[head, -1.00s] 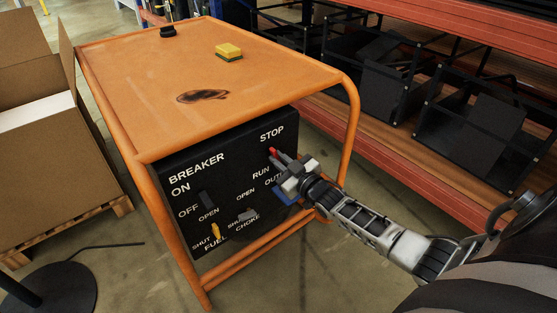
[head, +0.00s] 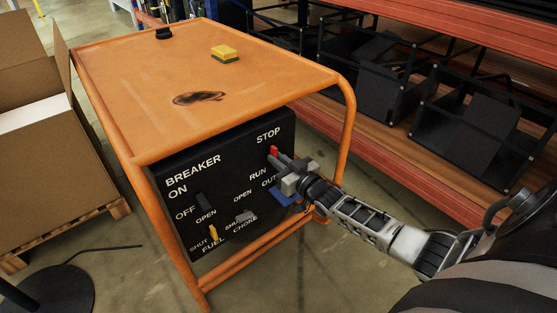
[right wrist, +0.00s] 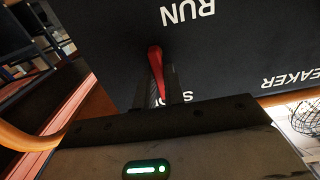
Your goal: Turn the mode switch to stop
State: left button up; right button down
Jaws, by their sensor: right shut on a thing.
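The mode switch is a small red lever (head: 273,152) on the black control panel (head: 225,180), between the STOP label (head: 268,135) and the RUN label (head: 258,175). My right gripper (head: 279,159) is at the lever, its fingers shut on it. In the right wrist view the red lever (right wrist: 156,66) rises from between the dark fingers (right wrist: 158,92). The RUN label (right wrist: 187,12) is upside down there, and the fingers partly hide STOP. Which position the lever is in is hard to tell. My left gripper is not in view.
The panel sits in an orange tubular frame (head: 351,120) with a yellow sponge (head: 225,53) on top. Breaker, fuel and choke controls (head: 213,232) are lower on the panel. A cardboard box (head: 45,150) is at left, a red shelf rack (head: 400,165) at right.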

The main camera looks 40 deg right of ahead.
jog(key=c, duration=1.5)
grip_release()
